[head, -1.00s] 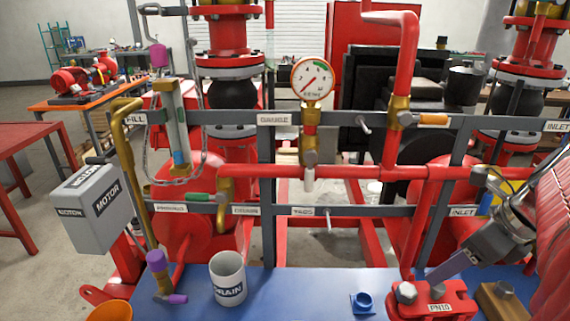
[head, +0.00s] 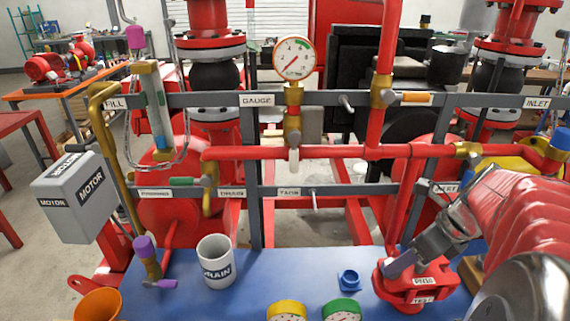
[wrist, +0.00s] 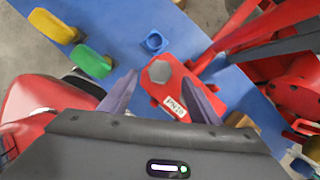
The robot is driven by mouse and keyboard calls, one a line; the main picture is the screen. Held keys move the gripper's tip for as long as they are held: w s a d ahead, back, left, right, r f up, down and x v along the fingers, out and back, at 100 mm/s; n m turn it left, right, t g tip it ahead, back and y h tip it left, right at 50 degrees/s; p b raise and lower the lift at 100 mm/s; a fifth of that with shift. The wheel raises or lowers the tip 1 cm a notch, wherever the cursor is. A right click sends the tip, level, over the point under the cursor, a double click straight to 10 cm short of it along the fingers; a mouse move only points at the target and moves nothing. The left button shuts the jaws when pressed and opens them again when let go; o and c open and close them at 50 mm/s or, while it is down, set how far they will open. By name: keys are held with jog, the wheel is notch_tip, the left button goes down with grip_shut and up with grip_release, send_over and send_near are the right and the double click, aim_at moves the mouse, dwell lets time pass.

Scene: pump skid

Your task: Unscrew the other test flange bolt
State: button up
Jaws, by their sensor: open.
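The red test flange (head: 415,291), with white labels, sits on the blue skid deck at the lower right of the head view. It also shows in the wrist view (wrist: 190,93). A grey hex bolt head (wrist: 160,74) stands on the flange in the wrist view, between and slightly beyond my fingertips. My gripper (head: 408,266) is open, pointing down over the flange. Its two purple-grey fingers (wrist: 160,80) stand either side of the bolt, with no clear contact. In the head view my fingers mostly hide the bolts on the flange.
A blue cup-like part (head: 348,281) is left of the flange. A white drain mug (head: 216,262) is further left. Red pipework (head: 310,153) and grey rails rise behind. A wooden block (wrist: 241,121) is beside the flange.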

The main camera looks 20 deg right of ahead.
aim_at(389, 259)
jog(key=shift+x, duration=2.05)
jog(key=shift+c, duration=0.7)
jog(key=c, duration=1)
